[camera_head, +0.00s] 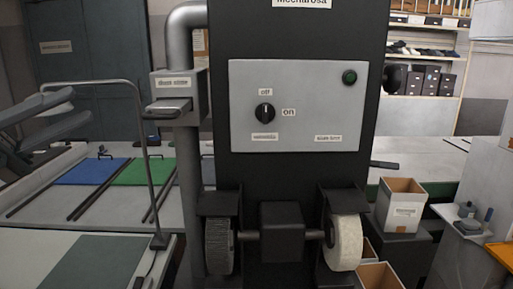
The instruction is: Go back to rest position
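My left gripper (78,108) shows at the left edge of the head view as two long grey fingers pointing right. There is a gap between the fingers and nothing shows between them, so it looks open and empty. It is in the air left of the machine and apart from it. The rest of my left arm is cut off by the picture's edge. My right gripper is not in view.
A dark machine (225,165) with a grey control panel (320,100), a dark wheel (219,247) and a pale wheel (346,243) fills the middle. A thin bent metal stand (147,150) rises near my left gripper. Open boxes (402,205) stand at right.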

